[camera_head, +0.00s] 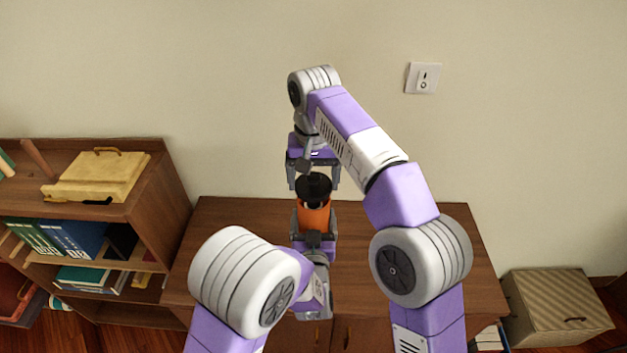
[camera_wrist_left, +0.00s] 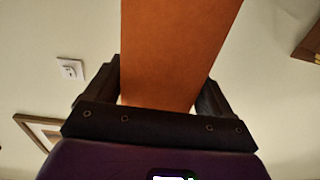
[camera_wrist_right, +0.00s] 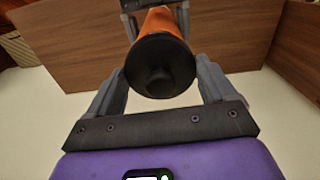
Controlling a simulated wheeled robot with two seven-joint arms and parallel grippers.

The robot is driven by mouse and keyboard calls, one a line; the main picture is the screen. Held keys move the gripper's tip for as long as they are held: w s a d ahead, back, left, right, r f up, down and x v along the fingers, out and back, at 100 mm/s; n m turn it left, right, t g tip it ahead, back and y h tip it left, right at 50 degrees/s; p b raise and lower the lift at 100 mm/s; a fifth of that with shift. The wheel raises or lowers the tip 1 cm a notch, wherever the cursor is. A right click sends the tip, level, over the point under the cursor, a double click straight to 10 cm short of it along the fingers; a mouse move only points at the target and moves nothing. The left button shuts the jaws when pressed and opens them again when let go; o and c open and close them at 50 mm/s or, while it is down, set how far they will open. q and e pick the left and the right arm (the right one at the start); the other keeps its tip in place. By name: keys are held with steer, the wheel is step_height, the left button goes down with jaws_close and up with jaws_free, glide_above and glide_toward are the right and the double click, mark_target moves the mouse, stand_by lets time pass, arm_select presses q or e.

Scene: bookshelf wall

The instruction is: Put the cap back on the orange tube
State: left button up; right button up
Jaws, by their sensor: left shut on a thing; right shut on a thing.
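The orange tube (camera_head: 314,218) stands upright above the cabinet top, held between the fingers of my left gripper (camera_head: 314,232). It fills the left wrist view (camera_wrist_left: 178,50), with a finger on each side. The black cap (camera_head: 313,186) is at the tube's upper end, in line with it. My right gripper (camera_head: 314,180) points down from above and is shut on the cap. In the right wrist view the cap's round black face (camera_wrist_right: 160,68) lies between the fingers, with orange tube right behind it. I cannot tell whether the cap is fully seated.
The brown wooden cabinet (camera_head: 235,222) below has a clear top. A bookshelf (camera_head: 150,215) with books and a yellow box (camera_head: 97,177) stands at left. A striped box (camera_head: 555,308) is at lower right. The wall behind carries a light switch (camera_head: 422,78).

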steer(key=shift+f, duration=0.9)
steer(key=shift+f, duration=0.6)
steer(key=o, duration=0.8)
steer(key=shift+o, duration=0.2)
steer(key=shift+r, duration=3.7)
